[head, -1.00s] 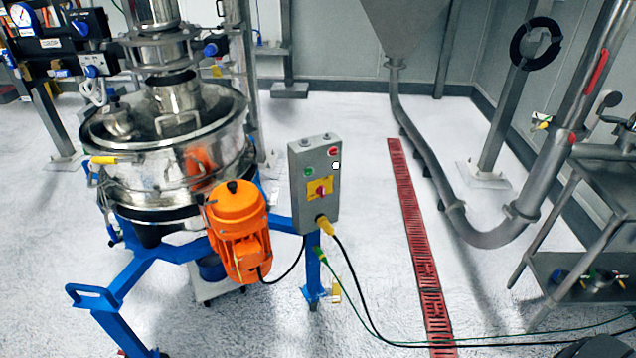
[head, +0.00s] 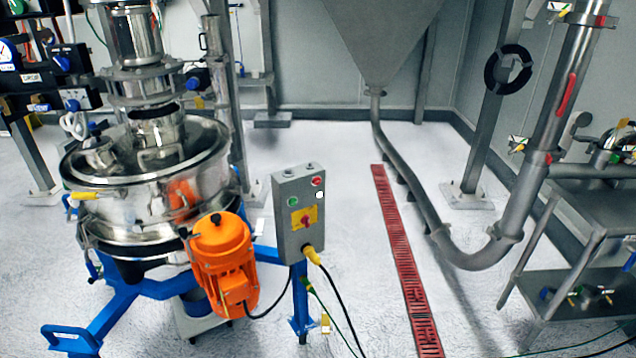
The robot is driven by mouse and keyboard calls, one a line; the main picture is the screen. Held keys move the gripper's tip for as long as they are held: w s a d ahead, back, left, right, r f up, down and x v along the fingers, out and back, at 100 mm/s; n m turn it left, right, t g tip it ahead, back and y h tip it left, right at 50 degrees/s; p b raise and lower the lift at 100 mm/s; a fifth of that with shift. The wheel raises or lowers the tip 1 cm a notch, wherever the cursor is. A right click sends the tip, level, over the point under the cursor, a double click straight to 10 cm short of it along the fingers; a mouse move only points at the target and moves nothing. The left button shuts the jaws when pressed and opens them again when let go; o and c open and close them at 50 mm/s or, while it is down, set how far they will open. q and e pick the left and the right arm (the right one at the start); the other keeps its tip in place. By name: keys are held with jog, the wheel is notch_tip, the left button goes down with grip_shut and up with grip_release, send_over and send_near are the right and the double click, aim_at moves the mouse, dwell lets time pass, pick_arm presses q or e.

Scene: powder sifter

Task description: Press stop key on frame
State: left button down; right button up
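A grey control box (head: 299,215) stands on the blue frame (head: 302,300) beside the orange motor. On its front I see a red button (head: 317,181) at the upper right, a white round spot (head: 320,195) just below it, a green button (head: 292,202) at the left, and a red rotary switch on a yellow plate (head: 304,219). Any lettering on the keys is too small to read. Neither of my grippers shows in the head view.
The steel sifter (head: 150,180) and orange motor (head: 222,262) stand left of the box. Cables hang from the box to the floor. A red floor drain (head: 400,250) runs to its right, then a steel pipe (head: 520,200) and a shelf rack (head: 575,285). Floor around the drain is clear.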

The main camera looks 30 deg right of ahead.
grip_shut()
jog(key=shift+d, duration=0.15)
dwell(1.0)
